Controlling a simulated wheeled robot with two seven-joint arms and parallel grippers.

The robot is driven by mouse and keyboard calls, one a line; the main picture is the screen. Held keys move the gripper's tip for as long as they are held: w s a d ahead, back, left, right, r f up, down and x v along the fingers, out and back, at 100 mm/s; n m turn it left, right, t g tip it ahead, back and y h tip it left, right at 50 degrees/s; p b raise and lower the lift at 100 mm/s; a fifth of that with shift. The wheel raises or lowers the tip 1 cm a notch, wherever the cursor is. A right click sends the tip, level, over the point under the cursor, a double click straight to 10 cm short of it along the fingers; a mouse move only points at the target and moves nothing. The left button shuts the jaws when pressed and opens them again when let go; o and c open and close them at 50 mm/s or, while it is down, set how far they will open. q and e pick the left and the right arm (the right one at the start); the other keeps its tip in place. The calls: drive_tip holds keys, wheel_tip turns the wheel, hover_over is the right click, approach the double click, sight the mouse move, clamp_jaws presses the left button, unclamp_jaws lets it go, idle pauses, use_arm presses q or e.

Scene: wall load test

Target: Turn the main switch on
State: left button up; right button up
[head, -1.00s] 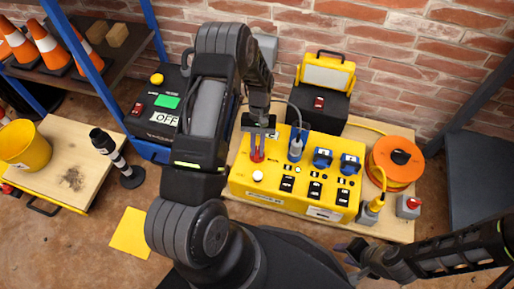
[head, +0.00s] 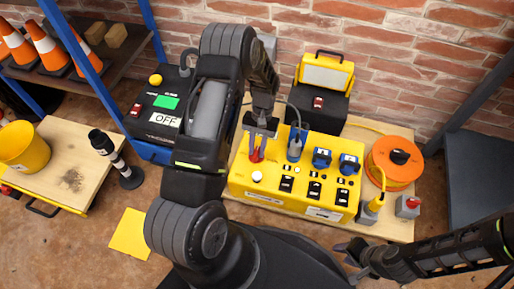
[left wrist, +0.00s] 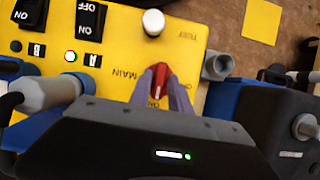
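The yellow switch panel (head: 270,187) stands on a low wooden-topped surface. My left gripper (head: 261,150) reaches down onto the knob. Its two fingers (left wrist: 160,76) lie on either side and appear to touch it; they partly cover the lettering. My right gripper (head: 352,258) is empty, fingers apart, in front of the panel's right end.
A white knob (head: 257,176), black rockers (head: 287,184) and blue sockets (head: 322,158) share the panel. An orange cable reel (head: 392,160) stands right, a black OFF box (head: 158,112) left. The brick wall is behind.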

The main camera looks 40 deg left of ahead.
use_arm(q)
drive_tip(key=shift+o, duration=1.1)
drive_tip(key=shift+r, duration=0.1)
drive_tip(key=d+p+v, duration=0.1)
drive_tip(key=p+v, duration=0.1)
drive_tip(key=v, duration=0.5)
drive_tip(key=shift+a+r, duration=0.25)
drive_tip(key=shift+a, duration=0.3)
drive_tip(key=shift+w, duration=0.1)
